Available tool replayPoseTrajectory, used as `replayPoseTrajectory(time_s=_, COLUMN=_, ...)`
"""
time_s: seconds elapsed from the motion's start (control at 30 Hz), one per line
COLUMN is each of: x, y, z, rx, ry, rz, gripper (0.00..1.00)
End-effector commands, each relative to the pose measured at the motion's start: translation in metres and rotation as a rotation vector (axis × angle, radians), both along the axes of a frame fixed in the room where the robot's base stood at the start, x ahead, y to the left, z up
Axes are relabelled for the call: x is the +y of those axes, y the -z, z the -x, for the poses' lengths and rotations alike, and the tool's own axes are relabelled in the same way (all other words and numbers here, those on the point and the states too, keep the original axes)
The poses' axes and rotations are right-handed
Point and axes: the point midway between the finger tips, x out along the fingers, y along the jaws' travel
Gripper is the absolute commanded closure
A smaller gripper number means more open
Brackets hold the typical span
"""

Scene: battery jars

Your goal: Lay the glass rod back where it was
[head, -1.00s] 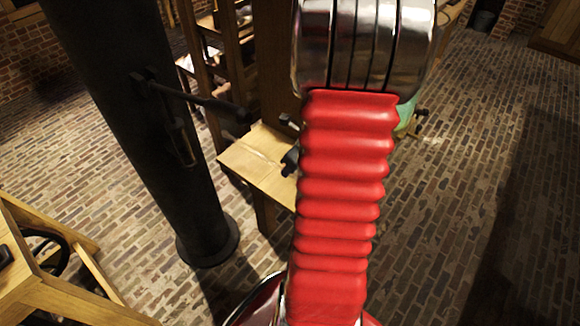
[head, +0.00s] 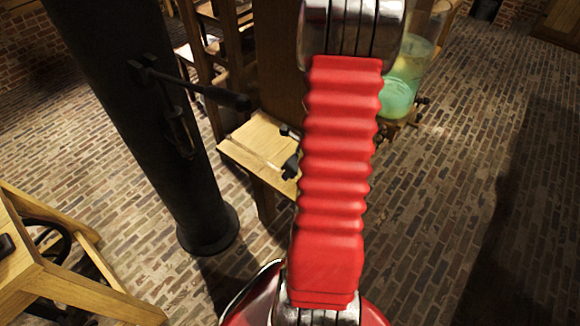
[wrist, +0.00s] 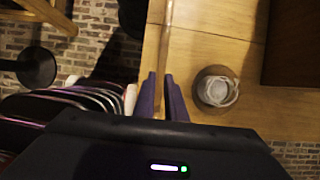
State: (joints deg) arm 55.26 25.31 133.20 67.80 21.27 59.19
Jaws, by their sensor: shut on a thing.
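The glass rod (wrist: 165,40) is a thin, pale amber stick in the wrist view. It runs from the top edge down between the two dark blue fingers of my gripper (wrist: 160,80), which is shut on it. Wooden boards (wrist: 195,40) lie below the rod; I cannot tell whether it touches them. In the head view, my gripper (head: 291,165) shows as a dark shape at the right side of the small wooden shelf (head: 245,140), partly hidden by my red arm. A faint pale streak crosses that shelf, perhaps the rod.
A round wooden piece with a white coil (wrist: 216,90) sits right of my gripper. A glass jar of green liquid (head: 398,95) stands behind my arm. A dark iron column (head: 140,120) rises left of the shelf. A wooden bench (head: 60,285) is at lower left.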

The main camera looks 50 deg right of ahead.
Motion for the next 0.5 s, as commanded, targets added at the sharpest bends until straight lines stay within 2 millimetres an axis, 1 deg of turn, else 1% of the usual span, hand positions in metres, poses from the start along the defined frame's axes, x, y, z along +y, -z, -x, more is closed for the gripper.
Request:
replayPoseTrajectory(time_s=0.1, x=0.000, y=0.011, z=0.000, rx=0.002, ry=0.001, rz=-0.003, gripper=1.00)
replayPoseTrajectory(time_s=0.3, x=0.000, y=0.023, z=0.000, rx=0.001, ry=0.000, rz=-0.002, gripper=1.00)
replayPoseTrajectory(time_s=0.5, x=0.000, y=0.027, z=0.000, rx=0.000, ry=0.000, rz=0.000, gripper=1.00)
